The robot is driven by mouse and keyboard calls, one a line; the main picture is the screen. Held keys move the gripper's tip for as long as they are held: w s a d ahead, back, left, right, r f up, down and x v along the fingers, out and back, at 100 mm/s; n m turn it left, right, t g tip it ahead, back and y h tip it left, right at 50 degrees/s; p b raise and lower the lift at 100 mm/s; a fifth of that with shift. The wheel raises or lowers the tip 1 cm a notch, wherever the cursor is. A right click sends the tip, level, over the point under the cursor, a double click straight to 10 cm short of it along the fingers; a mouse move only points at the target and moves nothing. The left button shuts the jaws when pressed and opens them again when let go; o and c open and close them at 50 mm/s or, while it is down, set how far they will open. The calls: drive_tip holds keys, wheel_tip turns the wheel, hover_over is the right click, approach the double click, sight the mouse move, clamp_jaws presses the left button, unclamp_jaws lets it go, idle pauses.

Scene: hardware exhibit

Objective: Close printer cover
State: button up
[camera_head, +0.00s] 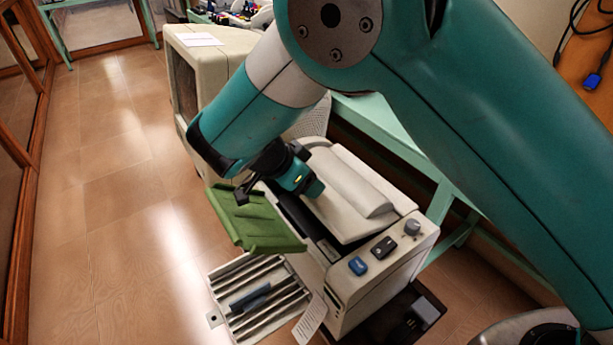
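The beige printer (365,282) stands at the centre right, with a blue button, a black button and a grey knob on its top right. A green panel (255,222), which looks like its cover, sticks out from the printer's left side, with a dark gap between it and the pale top section (350,195). My gripper (262,190) is over the panel's upper end. A dark finger overlaps the panel's edge, but I cannot tell if it touches. My arm hides the printer's back, and the finger opening is not clear.
A slatted tray (262,295) sticks out low in front of the printer, with a paper tag beside it. A beige monitor-like box (212,58) stands behind. A green table frame (440,205) runs along the right. The wooden floor at left is clear.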

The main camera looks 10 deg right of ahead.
drive_tip(key=shift+a, duration=0.15)
drive_tip(key=o, duration=1.2)
drive_tip(key=shift+s, duration=0.1)
drive_tip(key=shift+o, duration=0.4)
drive_tip(key=p+v, duration=0.2)
drive_tip(key=v, duration=1.5)
drive_tip(key=shift+r, duration=0.2)
